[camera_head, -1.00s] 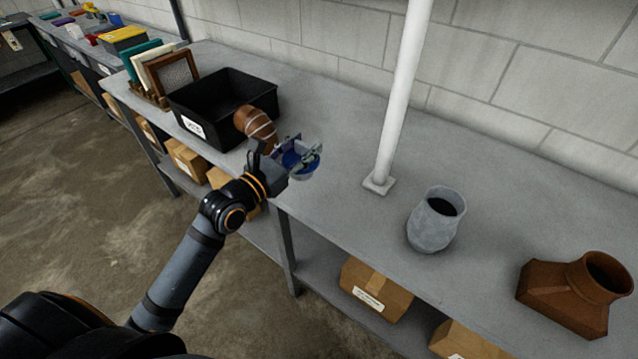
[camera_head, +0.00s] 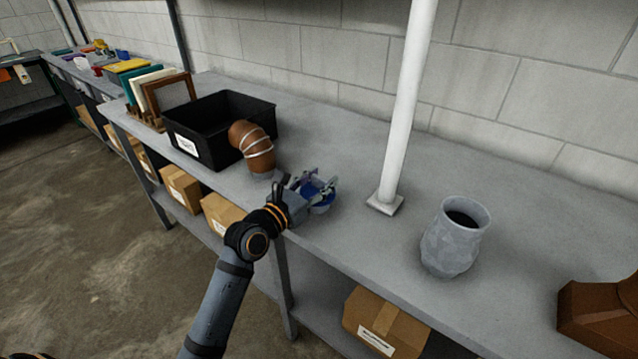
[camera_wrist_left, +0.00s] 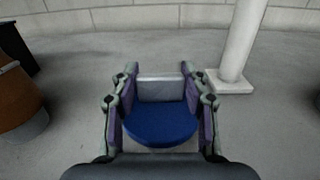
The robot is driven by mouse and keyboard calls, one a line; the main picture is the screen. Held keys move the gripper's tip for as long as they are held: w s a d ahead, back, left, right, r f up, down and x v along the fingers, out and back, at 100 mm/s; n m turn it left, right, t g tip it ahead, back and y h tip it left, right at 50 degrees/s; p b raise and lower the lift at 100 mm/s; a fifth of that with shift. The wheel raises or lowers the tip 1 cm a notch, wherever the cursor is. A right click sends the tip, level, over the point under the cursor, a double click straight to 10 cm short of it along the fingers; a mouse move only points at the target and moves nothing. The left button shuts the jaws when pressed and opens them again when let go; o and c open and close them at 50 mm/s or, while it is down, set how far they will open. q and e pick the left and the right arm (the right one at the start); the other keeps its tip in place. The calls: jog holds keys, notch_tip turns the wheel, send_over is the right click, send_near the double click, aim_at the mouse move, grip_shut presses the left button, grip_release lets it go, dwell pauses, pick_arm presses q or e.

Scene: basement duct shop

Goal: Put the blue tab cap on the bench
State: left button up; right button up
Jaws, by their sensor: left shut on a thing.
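The blue tab cap (camera_wrist_left: 160,125) is a round blue disc with a grey upright tab. In the left wrist view it sits between the two fingers of my left gripper (camera_wrist_left: 162,100), which is shut on it. In the head view my left gripper (camera_head: 316,188) is low over the front part of the grey bench (camera_head: 345,225), with some of the blue cap (camera_head: 318,197) showing between the fingers. I cannot tell whether the cap touches the bench top. My right gripper is in neither view.
A copper elbow duct (camera_head: 252,146) stands just left of the gripper, by a black bin (camera_head: 225,112). A white post (camera_head: 404,110) rises to the right. Farther right are a grey vase-like fitting (camera_head: 453,245) and a brown duct piece (camera_head: 600,315). Bare bench lies between gripper and post.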

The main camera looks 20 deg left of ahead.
aim_at(319, 180)
pick_arm(q)
jog(key=o, duration=1.2)
jog(key=shift+c, duration=0.2)
jog(key=p+v, duration=0.2)
jog(key=v, duration=0.3)
jog(key=shift+s+a+r, duration=0.15)
jog(key=shift+s, duration=0.15)
jog(key=p+v, duration=0.6)
jog(key=shift+s, duration=0.2)
